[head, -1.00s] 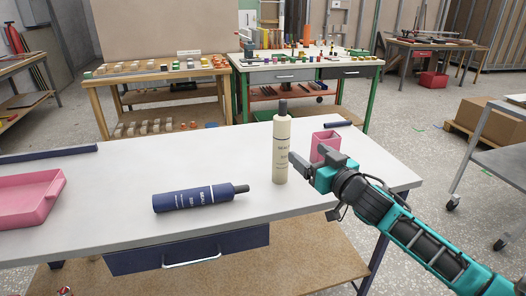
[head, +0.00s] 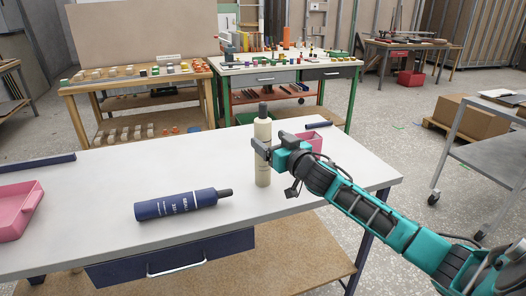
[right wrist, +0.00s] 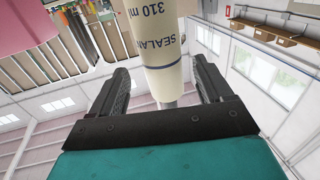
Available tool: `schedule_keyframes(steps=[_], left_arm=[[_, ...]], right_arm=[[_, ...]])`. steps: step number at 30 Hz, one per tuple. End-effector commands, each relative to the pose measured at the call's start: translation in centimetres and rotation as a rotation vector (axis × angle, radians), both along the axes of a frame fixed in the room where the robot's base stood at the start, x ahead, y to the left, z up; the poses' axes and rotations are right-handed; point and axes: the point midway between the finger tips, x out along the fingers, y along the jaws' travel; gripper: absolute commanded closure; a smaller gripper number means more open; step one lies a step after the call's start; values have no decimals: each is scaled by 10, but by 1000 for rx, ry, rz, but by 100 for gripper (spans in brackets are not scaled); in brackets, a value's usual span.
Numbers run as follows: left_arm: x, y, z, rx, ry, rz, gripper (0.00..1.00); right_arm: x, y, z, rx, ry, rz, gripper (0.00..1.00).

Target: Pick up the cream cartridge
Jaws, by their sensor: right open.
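The cream cartridge (head: 262,172) stands upright on the white table, its dark nozzle pointing up. My right gripper (head: 262,148) is at the cartridge's upper body, reaching in from the right, and its fingers hide part of the label. In the right wrist view the cartridge (right wrist: 163,50) stands between the two open fingers (right wrist: 160,92), with a visible gap on the left side. "SEALAN" and "310 ml" show on it. My left gripper is not in view.
A navy cartridge (head: 178,205) lies on its side on the table (head: 110,180).

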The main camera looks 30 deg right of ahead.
Motion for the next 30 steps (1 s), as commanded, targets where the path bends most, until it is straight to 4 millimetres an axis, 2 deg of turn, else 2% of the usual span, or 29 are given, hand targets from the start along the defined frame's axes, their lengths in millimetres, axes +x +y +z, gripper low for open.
schedule_keyframes(steps=[3,9,19,30], left_arm=[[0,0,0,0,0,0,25],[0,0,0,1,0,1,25],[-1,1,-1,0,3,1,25],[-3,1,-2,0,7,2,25]], right_arm=[[17,2,0,0,-2,0,21],[37,1,-1,-1,-1,0,21],[41,1,-1,-1,0,1,21],[40,1,-1,-1,0,1,55]])
